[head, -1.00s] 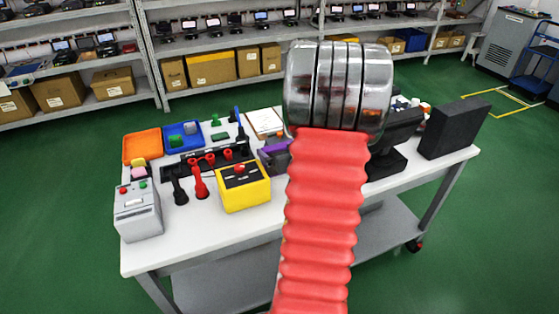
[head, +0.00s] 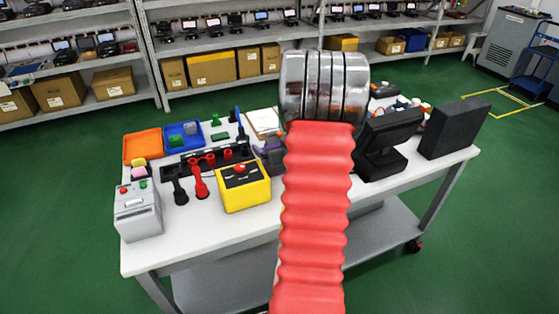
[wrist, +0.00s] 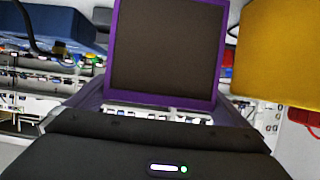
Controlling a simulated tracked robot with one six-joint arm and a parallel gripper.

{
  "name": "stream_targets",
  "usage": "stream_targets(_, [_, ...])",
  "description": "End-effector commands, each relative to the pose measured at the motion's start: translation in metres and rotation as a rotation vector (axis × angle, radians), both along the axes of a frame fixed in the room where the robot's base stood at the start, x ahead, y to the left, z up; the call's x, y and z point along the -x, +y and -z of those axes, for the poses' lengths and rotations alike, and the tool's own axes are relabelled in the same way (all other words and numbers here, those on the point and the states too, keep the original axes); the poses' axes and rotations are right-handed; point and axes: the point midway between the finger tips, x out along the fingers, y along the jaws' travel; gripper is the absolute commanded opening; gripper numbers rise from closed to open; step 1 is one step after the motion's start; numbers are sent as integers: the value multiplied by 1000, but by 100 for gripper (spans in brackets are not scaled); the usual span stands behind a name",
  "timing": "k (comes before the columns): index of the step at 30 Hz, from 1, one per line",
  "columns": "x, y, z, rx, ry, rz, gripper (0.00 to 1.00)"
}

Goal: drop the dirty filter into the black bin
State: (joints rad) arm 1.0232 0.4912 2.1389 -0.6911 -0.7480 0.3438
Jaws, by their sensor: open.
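My gripper (head: 270,154) shows in the head view as a purple and grey shape to the left of my red ribbed arm, above the table; the arm hides part of it. In the wrist view my gripper (wrist: 167,50) shows a purple frame around a dark panel, over a black body with a small light. I see nothing held in it. I cannot pick out the dirty filter. A tall black box (head: 455,128) at the table's right end may be the black bin; its inside does not show.
The white table (head: 190,245) carries a yellow box (head: 244,186), red and black tools, an orange tray (head: 142,146), a blue tray (head: 183,134), a grey box (head: 138,212) and a black screen on a stand (head: 388,140). Shelves stand behind. The front left tabletop is bare.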

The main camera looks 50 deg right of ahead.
Motion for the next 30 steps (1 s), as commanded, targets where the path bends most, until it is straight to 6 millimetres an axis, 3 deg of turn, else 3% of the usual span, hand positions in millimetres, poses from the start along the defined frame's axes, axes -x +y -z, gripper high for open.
stream_targets(17, [-1, -2, 1, 0, 0, 1, 100])
stream_targets(30, [-1, -2, 1, 0, 0, 2, 70])
